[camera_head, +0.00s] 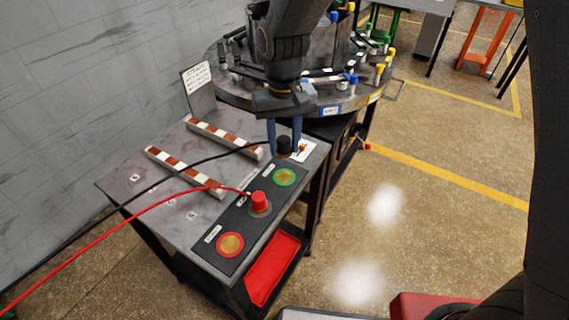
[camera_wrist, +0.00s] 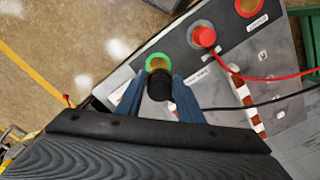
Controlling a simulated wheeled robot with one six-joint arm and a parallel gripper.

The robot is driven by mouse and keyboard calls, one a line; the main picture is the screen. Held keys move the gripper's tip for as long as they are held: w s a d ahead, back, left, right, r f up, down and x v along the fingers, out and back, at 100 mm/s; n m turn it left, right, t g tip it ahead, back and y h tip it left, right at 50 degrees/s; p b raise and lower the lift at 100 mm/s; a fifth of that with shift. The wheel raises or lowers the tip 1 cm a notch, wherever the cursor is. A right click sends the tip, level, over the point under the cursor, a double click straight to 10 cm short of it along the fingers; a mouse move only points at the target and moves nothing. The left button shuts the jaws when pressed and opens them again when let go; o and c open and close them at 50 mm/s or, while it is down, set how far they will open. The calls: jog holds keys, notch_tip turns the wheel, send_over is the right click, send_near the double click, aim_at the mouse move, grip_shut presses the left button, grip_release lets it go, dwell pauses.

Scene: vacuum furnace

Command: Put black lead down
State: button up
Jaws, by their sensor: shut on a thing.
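My gripper (camera_head: 284,138) points down over the far end of the dark panel on the table, its two blue fingers shut on the black lead's plug (camera_head: 284,146). In the wrist view the black plug (camera_wrist: 159,85) sits between the fingers, close to the green-ringed brass disc (camera_wrist: 158,63) in the picture. The black lead's cable (camera_head: 190,165) runs off to the left across the table. In the head view the green-ringed disc (camera_head: 284,177) is bare, nearer than the plug. Whether the plug touches the surface below is hidden.
The red lead's plug (camera_head: 259,202) stands on the panel between the green-ringed disc and a red-ringed disc (camera_head: 230,244). Two red-and-white striped bars (camera_head: 222,137) lie on the table. A round tool table (camera_head: 235,92) stands close behind. A red tray (camera_head: 272,268) sits below.

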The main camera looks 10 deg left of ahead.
jog(key=p, duration=0.1)
send_over(284, 178)
notch_tip(284, 178, down, 5)
jog(key=shift+w+d+f, duration=0.1)
jog(key=shift+f+p, duration=0.65)
jog(key=shift+f, duration=1.75)
jog(key=shift+f, duration=0.1)
jog(key=o, duration=1.2)
jog(key=shift+c, duration=0.2)
notch_tip(284, 178, up, 12)
jog(key=b, duration=0.3)
